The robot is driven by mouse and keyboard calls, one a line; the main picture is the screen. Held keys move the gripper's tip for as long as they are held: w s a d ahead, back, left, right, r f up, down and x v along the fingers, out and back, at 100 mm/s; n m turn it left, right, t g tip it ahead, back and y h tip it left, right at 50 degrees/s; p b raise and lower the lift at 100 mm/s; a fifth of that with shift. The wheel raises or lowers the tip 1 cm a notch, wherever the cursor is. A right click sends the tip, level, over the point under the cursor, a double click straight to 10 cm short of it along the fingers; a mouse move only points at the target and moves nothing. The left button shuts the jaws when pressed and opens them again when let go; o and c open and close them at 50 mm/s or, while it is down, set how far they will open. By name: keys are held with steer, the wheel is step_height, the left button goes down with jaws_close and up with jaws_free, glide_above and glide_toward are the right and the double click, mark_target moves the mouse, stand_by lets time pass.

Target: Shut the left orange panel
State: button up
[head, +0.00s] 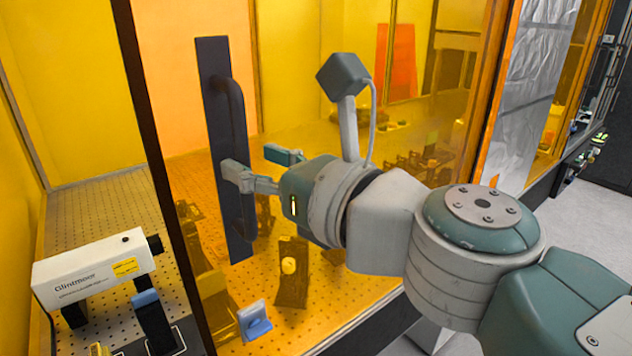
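The left orange panel (178,95) is a see-through amber sheet with a dark left edge. To the left of that edge the enclosure is open and its inside shows untinted. A dark upright bar handle (241,120) stands on a dark plate (213,70) on the panel. My gripper (249,159) is at about mid-height of the handle with its fingers apart. One finger overlaps the handle in the picture and the other is to its right. I cannot tell whether either touches it.
A white laser box (95,278) and a small blue-topped mount (153,315) sit on the perforated table in the open part at left. Several optical mounts show through the amber sheet.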

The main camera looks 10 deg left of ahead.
steer(key=v, duration=1.1)
steer(key=shift+d, duration=0.3)
stand_by(0.7)
steer(key=shift+s, duration=0.1)
